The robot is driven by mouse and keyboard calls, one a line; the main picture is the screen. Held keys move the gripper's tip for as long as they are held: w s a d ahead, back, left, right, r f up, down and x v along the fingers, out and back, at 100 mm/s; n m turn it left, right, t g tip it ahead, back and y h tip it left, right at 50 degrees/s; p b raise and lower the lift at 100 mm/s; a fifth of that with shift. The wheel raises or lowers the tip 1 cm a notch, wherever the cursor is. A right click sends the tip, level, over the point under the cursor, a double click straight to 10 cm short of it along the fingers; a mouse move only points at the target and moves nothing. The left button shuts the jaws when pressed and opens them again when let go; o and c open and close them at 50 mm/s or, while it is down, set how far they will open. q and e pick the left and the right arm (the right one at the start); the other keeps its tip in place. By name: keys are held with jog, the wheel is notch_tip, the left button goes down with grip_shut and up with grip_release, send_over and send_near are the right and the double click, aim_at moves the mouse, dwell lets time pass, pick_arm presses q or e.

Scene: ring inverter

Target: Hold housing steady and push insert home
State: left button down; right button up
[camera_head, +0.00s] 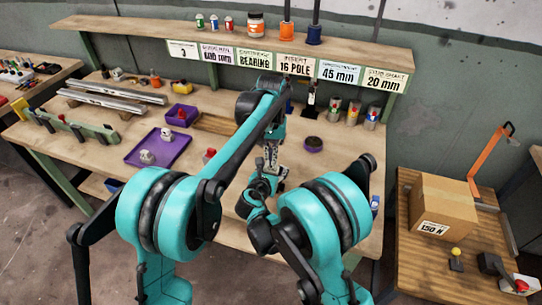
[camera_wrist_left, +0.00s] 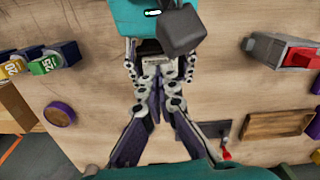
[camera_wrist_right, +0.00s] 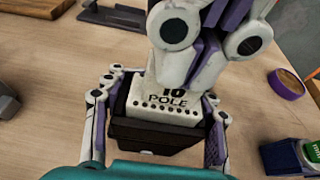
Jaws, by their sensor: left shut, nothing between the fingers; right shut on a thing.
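The dark housing (camera_wrist_right: 155,132) is between the fingers of my right gripper (camera_wrist_right: 158,120) in the right wrist view, above the wooden bench. A white insert (camera_wrist_right: 150,110) marked "POLE" sits in its top, with its upper part standing above the rim. My left gripper (camera_wrist_right: 172,72) is shut and empty, its fingertips against or just in front of the insert's top; contact is hard to tell. The left gripper also shows in the head view (camera_head: 270,155) and the left wrist view (camera_wrist_left: 156,115). There the housing and insert are mostly hidden by the fingers.
A purple tray (camera_head: 165,158) lies left on the bench (camera_head: 215,185). A round purple dish (camera_head: 313,145) stands close to the right. Several cans and a label shelf (camera_head: 250,42) are at the back. A red-and-grey block (camera_wrist_left: 285,50) is near the grippers.

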pick_arm(q)
jog(key=shift+f, duration=0.45)
notch_tip(320, 180, up, 15)
dwell(0.8)
jog(key=shift+f, duration=0.1)
pick_arm(e)
jog(key=o, duration=1.6)
